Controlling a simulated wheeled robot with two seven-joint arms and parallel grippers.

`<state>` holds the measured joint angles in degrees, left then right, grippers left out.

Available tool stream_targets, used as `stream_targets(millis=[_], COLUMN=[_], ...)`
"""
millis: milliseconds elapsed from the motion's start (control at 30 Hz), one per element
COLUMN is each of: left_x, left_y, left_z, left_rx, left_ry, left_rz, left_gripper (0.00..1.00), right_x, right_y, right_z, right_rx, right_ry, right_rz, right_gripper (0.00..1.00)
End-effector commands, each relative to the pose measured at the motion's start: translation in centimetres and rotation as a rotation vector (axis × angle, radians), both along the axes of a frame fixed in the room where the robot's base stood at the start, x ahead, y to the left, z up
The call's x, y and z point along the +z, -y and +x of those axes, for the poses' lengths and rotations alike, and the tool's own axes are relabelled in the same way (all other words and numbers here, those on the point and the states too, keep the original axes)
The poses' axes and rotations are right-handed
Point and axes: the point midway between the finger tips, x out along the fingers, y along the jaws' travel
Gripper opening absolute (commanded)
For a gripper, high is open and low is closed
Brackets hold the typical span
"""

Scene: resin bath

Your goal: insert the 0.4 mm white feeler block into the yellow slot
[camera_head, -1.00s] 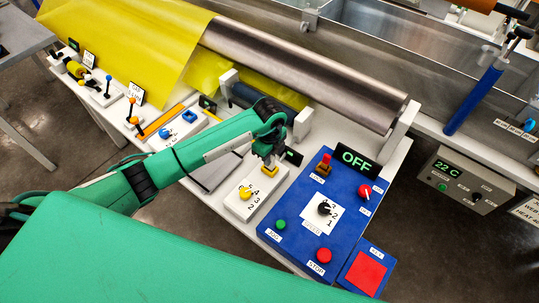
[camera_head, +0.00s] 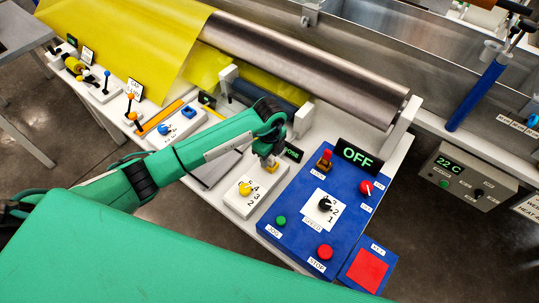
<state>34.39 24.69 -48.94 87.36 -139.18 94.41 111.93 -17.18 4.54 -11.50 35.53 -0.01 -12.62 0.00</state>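My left gripper (camera_head: 270,161) points down at a small yellow piece (camera_head: 271,169) at the back end of a white panel with a yellow knob. The yellow piece may be the yellow slot; it is too small and too covered to be sure. The fingertips are at or just above it. I cannot make out a white feeler block in or below the fingers, nor whether the fingers are open or shut. My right gripper is not in view.
The blue control panel (camera_head: 318,222) with knobs and buttons stands right of the gripper, its sign (camera_head: 357,157) reading OFF. The white knob panel (camera_head: 240,197) is in front. A steel roller (camera_head: 300,65) and yellow sheet (camera_head: 120,40) lie behind.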

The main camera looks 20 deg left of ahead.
Motion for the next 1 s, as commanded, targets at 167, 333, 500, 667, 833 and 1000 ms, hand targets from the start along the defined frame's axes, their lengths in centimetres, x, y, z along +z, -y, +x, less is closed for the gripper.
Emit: stream_targets(millis=[167, 333, 500, 667, 833, 1000], left_x=[0.1, 1.5, 4.9, 8.7, 11.8, 13.4], left_y=[0.0, 0.0, 0.0, 0.0, 0.0, 0.0], left_z=[0.0, 0.1, 0.1, 0.1, 0.1, 0.0], left_rx=[0.000, 0.000, -0.002, -0.002, -0.001, 0.000], left_ry=[0.000, 0.003, 0.006, 0.005, 0.003, 0.001], left_rz=[0.000, 0.000, -0.001, 0.000, 0.000, 0.000], left_gripper=[0.41, 0.41, 0.41, 0.41, 0.41, 0.41], right_x=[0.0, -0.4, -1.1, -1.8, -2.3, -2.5], right_y=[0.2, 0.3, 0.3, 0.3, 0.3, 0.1], right_z=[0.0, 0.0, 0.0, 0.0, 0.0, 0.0], right_rx=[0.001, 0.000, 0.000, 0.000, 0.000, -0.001], right_ry=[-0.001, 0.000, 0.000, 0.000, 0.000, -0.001], right_rz=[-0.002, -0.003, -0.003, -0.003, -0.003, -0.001], right_gripper=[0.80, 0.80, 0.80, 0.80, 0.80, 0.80])
